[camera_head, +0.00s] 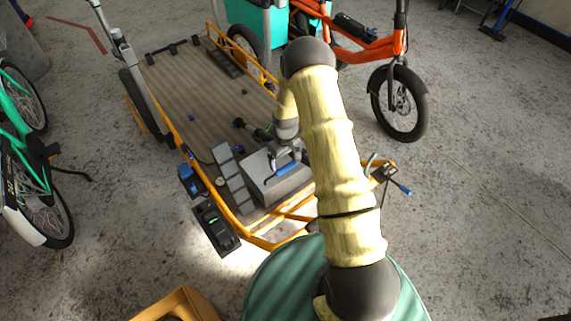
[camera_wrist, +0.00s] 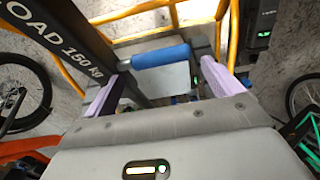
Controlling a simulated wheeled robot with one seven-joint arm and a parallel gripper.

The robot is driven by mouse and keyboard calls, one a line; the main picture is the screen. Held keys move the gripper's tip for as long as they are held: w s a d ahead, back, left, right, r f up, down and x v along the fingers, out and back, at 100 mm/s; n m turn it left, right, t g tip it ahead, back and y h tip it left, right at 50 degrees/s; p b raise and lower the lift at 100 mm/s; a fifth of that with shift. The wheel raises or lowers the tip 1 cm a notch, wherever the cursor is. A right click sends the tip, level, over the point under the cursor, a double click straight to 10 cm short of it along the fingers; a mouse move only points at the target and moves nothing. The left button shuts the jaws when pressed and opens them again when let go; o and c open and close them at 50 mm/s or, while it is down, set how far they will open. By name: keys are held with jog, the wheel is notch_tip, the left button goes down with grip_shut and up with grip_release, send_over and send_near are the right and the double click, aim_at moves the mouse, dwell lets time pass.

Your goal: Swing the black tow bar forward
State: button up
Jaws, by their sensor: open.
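A black bar (camera_wrist: 65,40) printed with "OAD 150 kg" slants down from the top left of the wrist view, passing behind my left-hand fingertip. I take it for the tow bar; in the head view my arm hides it. A blue cylindrical grip (camera_wrist: 160,55) lies beside the bar, and I cannot tell if they are joined. The grip also shows in the head view (camera_head: 288,169), over a grey box. My gripper (camera_wrist: 158,86) is open, its pale purple fingers apart on either side of the grip's line. In the head view my gripper (camera_head: 286,157) is just behind the grip.
The grey box (camera_head: 262,190) sits at the near end of a wooden cargo deck (camera_head: 185,85) with an orange frame. A blue-tipped lever (camera_head: 404,189) sticks out at the right. An orange bike (camera_head: 375,50) and a green bike (camera_head: 25,160) flank it.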

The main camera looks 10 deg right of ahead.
aim_at(285, 167)
jog(key=shift+f, duration=2.25)
